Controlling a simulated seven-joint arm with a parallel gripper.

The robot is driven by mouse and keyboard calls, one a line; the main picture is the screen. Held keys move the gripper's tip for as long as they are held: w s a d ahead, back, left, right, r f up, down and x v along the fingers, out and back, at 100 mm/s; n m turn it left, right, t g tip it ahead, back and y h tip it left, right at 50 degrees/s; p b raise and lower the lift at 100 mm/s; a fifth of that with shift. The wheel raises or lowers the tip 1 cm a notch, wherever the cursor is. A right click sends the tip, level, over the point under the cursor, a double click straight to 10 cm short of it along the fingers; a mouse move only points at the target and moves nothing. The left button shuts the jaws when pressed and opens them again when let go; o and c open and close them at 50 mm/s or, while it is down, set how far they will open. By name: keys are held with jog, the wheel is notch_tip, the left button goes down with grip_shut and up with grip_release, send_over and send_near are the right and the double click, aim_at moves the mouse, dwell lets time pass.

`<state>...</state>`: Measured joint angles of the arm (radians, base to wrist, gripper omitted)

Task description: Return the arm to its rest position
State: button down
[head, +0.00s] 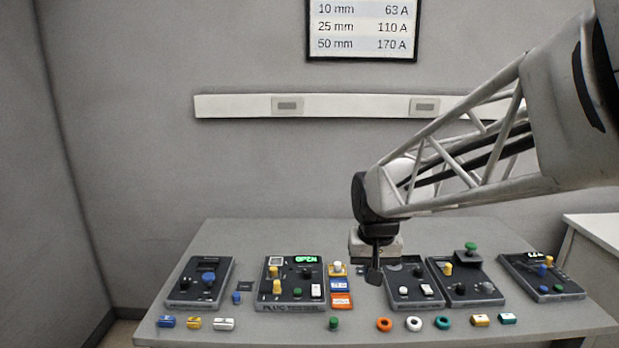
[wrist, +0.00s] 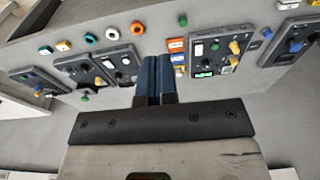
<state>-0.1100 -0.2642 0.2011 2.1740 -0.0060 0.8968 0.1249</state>
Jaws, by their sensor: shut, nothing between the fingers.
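My gripper (head: 374,274) hangs from my arm over the middle right of the table (head: 270,237), pointing down beside the third control box (head: 405,290). In the wrist view my gripper (wrist: 159,58) shows two blue fingers side by side, shut with nothing between them. The fingertips lie between the orange and blue blocks (wrist: 176,45) and a dark control box (wrist: 118,65). I cannot tell the exact height of the fingertips above the table.
Several dark control boxes stand in a row, one with a lit green display (head: 306,259). Small coloured blocks, an orange ring (head: 384,324) and other rings lie along the front edge. A white bench (head: 600,232) stands at right. A wall chart (head: 362,28) hangs behind.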

jog(key=s+d, duration=0.3)
jog(key=s, duration=0.8)
jog(key=s+d+t, duration=0.1)
jog(key=s+d, duration=0.2)
jog(key=s, duration=0.8)
jog(key=shift+s+r, duration=0.15)
jog(key=shift+s, duration=0.1)
